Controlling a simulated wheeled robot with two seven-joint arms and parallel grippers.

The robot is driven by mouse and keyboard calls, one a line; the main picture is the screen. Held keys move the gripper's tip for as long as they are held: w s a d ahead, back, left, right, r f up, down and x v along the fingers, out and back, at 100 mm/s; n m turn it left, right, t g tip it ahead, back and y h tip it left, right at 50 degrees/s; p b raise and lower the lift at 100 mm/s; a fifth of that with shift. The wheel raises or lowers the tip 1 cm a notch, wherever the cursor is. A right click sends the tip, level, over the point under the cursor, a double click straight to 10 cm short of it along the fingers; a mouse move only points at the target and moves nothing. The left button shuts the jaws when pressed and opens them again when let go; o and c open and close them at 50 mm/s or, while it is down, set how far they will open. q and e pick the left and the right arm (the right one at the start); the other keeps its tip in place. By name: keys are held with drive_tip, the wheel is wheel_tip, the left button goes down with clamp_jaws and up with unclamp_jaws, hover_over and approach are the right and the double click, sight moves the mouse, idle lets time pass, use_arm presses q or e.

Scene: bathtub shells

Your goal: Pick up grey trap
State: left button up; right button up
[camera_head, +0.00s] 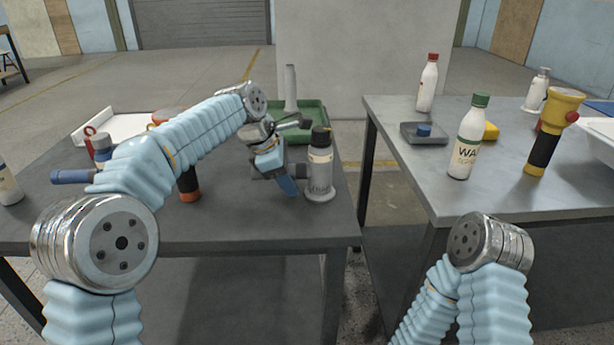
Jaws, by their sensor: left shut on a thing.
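The grey trap (320,180) stands upright near the right edge of the left table. It has a black top, a pale label, a wide round base and a side stub pointing left. My left gripper (280,173) reaches over the table from the left and is shut at the trap's left side, around the stub. Its exact finger contact is small and partly hidden. The trap's base appears to be on or very close to the tabletop. Of my right arm only the links at the lower right show; its gripper is out of view.
A green tray (312,110) with a tall grey tube (291,88) lies behind the trap. An orange-and-black item (189,186) is partly hidden by my left arm. The right table holds a WA bottle (467,140), a yellow flashlight (550,132) and a red-capped bottle (428,84). A gap separates the tables.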

sight(291, 165)
use_arm(q)
drive_tip(key=shift+r, duration=0.15)
drive_tip(key=r, duration=0.4)
drive_tip(key=shift+s+r+p, duration=0.25)
drive_tip(key=shift+s+p, duration=0.05)
drive_tip(key=shift+s, duration=0.05)
drive_tip(key=s+r+b, duration=0.1)
drive_tip(key=s+r, duration=0.7)
drive_tip(key=s, duration=0.5)
drive_tip(key=shift+s+r, duration=0.15)
drive_tip(key=shift+r, duration=0.25)
drive_tip(key=shift+d, duration=0.1)
drive_tip(key=shift+w+f+p, duration=0.4)
drive_tip(key=shift+w+f, duration=1.95)
drive_tip(key=shift+w, duration=0.2)
drive_tip(key=shift+w+f+p, duration=0.4)
drive_tip(key=shift+w+f, duration=1.9)
drive_tip(key=shift+w, duration=0.25)
drive_tip(key=shift+w+f, duration=1.8)
drive_tip(key=shift+w, duration=0.2)
